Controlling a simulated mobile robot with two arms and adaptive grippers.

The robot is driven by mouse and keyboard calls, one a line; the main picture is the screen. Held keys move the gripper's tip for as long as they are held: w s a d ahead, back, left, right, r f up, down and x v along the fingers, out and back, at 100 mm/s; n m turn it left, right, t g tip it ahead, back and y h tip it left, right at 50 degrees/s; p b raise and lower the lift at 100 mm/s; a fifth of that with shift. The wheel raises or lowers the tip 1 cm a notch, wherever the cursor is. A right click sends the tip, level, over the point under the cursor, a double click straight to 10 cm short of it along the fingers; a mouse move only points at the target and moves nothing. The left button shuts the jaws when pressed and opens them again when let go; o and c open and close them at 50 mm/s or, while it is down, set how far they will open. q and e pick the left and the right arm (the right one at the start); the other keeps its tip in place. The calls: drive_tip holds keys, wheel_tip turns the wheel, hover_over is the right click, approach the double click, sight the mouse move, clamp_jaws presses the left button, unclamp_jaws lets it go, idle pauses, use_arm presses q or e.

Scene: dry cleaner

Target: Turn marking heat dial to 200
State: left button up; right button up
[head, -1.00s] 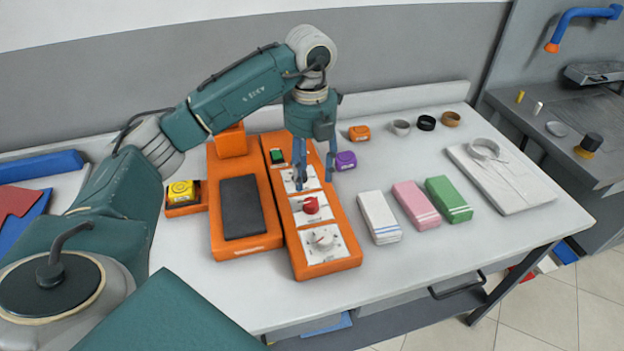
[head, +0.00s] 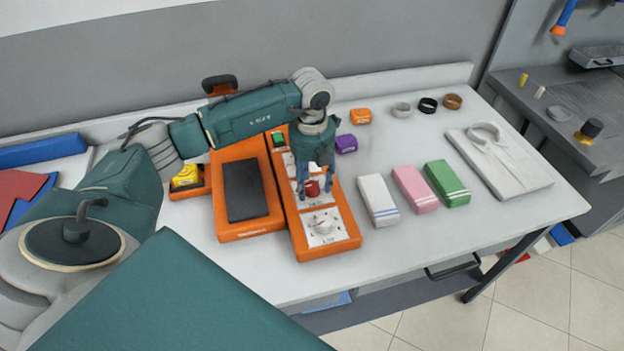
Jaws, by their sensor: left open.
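An orange control panel (head: 343,243) lies on the white table with a column of dials on white plates. The red dial (head: 312,188) is in the middle, and a white dial (head: 322,226) with a small pointer is nearest the front. A further dial behind the red one is mostly hidden by my gripper. My left gripper (head: 315,193) points down over the panel with its fingers open, one on each side of the red dial. I cannot tell whether they touch it. The dial labels are too small to read. My right gripper is not in view.
An orange press with a dark pad (head: 243,190) stands left of the panel. White (head: 378,200), pink (head: 415,189) and green (head: 447,183) bundles lie to its right, then a folded shirt (head: 499,160). A purple block (head: 346,143) sits close behind. The front table strip is clear.

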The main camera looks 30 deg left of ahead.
use_arm(q)
drive_tip(key=c, duration=1.1)
drive_tip(key=shift+c, duration=0.3)
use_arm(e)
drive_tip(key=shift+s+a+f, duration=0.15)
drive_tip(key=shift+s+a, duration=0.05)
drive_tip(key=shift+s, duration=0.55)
